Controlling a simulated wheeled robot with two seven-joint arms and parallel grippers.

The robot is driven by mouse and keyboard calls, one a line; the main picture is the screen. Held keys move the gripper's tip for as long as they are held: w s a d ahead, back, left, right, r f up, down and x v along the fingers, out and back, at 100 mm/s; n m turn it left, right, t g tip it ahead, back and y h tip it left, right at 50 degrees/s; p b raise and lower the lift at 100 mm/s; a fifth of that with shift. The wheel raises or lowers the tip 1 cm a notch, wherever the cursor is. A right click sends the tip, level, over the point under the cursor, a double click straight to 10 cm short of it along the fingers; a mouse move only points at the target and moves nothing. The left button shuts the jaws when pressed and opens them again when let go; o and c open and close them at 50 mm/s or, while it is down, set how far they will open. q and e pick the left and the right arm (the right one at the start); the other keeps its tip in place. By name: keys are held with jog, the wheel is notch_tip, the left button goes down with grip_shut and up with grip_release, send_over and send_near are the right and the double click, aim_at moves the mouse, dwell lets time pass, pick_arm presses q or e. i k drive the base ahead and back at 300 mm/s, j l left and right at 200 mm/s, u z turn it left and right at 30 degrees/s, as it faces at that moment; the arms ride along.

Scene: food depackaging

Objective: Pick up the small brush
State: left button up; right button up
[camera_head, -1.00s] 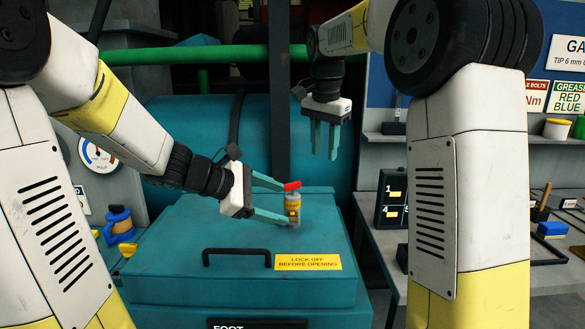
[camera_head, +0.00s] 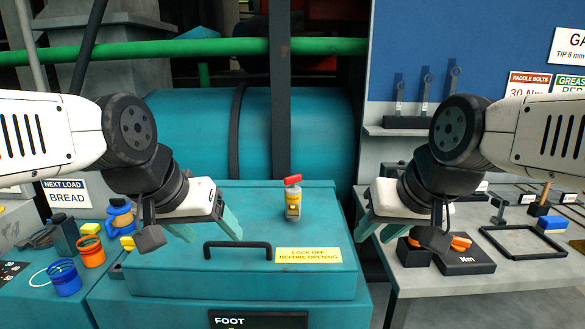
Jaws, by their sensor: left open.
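A thin wooden handle (camera_head: 546,193) stands up from a dark holder (camera_head: 538,209) on the right bench; it may be the small brush, but its bristles cannot be made out. My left gripper (camera_head: 209,230) is open and empty above the left part of the teal lid. My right gripper (camera_head: 378,229) is open and empty, over the gap between the teal chest and the right bench, well left of the wooden handle.
The teal chest lid (camera_head: 170,272) has a black handle (camera_head: 237,249). A black block with orange pieces (camera_head: 465,262), a black frame (camera_head: 520,241) and a blue block (camera_head: 551,224) lie on the right bench.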

aim_at(543, 196)
jog(key=l+z, duration=0.3)
jog(key=z, duration=0.2)
jog(key=i+l+z, duration=0.1)
jog(key=l+z, duration=0.15)
jog(key=z, duration=0.25)
jog(key=i+l+z, duration=0.1)
jog(key=l+z, duration=0.15)
jog(key=z, duration=0.25)
